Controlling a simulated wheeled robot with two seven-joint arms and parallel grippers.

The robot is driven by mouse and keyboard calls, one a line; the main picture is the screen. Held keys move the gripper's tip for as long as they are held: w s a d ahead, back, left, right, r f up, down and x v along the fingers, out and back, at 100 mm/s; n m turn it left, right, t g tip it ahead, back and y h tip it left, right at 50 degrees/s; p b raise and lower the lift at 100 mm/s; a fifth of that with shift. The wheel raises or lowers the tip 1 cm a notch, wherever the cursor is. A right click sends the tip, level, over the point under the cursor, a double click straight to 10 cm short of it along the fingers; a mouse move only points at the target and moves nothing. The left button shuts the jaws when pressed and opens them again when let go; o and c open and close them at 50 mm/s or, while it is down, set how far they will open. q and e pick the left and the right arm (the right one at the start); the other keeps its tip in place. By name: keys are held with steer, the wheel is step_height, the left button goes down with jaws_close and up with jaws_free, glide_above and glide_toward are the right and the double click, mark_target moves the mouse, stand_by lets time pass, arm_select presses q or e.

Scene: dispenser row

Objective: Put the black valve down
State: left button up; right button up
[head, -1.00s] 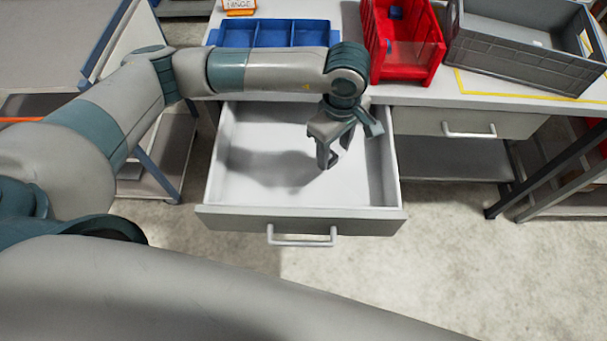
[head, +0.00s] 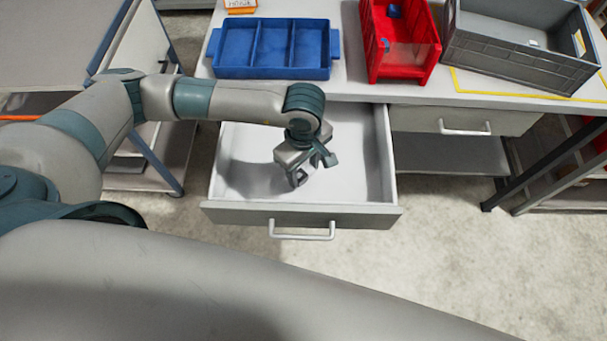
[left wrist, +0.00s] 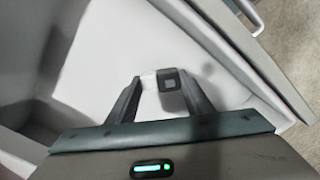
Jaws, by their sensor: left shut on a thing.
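The black valve (left wrist: 170,79), a small dark block with a pale square on its face and a white part at its left, sits between my left fingertips in the left wrist view. My left gripper (head: 312,172) is shut on it, above the open drawer (head: 352,208); it also shows in the left wrist view (left wrist: 162,84). In the head view the valve is too small and dark to tell from the fingers. The drawer's white floor looks bare where it shows. My right gripper is not in view.
On the worktop stand a blue tray with compartments (head: 272,72), a red bin (head: 402,74) and a grey crate (head: 515,57). A shut drawer (head: 465,120) is at the right. The open drawer's walls surround the space below my left gripper.

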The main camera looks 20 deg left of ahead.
mark_target(304, 178)
arm_select(q)
step_height(304, 178, down, 3)
steer(key=shift+r+p, duration=0.15)
steer(key=shift+p, duration=0.55)
steer(key=shift+f, duration=0.5)
steer(key=shift+f, duration=0.15)
steer(key=o, duration=1.1)
